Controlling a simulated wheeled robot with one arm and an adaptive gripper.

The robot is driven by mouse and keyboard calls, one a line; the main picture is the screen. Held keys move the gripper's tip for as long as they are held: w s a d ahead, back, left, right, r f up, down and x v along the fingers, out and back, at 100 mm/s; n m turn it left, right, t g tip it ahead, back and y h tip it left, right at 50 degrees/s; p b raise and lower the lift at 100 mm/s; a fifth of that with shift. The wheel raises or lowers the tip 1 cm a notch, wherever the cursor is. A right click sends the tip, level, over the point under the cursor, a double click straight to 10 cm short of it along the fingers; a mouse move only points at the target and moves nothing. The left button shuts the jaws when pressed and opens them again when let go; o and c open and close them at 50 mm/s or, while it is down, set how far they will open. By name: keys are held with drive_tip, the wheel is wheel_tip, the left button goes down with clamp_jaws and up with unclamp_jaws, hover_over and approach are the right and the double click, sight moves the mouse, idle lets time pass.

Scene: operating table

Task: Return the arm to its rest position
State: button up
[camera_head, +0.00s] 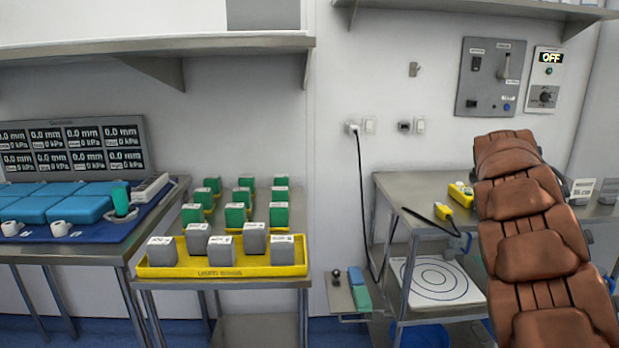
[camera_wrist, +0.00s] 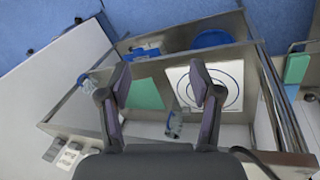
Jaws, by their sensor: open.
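My gripper (camera_wrist: 160,84) shows in the wrist view with its two dark fingers spread apart. It is open, and nothing is held between the fingertips. It is above a metal cart (camera_wrist: 240,52). Beyond the fingers are a white board with blue rings (camera_wrist: 226,75) and a green sheet (camera_wrist: 146,95). The gap between the gripper and these things cannot be judged. My gripper cannot be made out in the head view.
In the head view, a yellow tray (camera_head: 220,271) with several grey blocks and several green blocks stand on the middle table. A blue-covered table (camera_head: 110,232) is at left. A black cable (camera_head: 361,200) hangs from the wall. A shelf (camera_head: 200,43) overhangs the middle table.

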drive_tip(key=s+a+r+y+p, duration=0.1)
drive_tip(key=s+a+r+p, duration=1)
drive_tip(key=s+a+r, duration=0.35)
drive_tip(key=s+a+n+g+y+p, duration=0.1)
drive_tip(key=s+a+n+p, duration=0.3)
drive_tip(key=s+a+p, duration=0.8)
drive_tip(key=s+a+y, duration=0.1)
drive_tip(key=s+a, duration=0.3)
drive_tip(key=s, duration=0.5)
drive_tip(key=shift+r+g, duration=0.3)
drive_tip(key=shift+r, duration=0.1)
drive_tip(key=shift+a, duration=0.1)
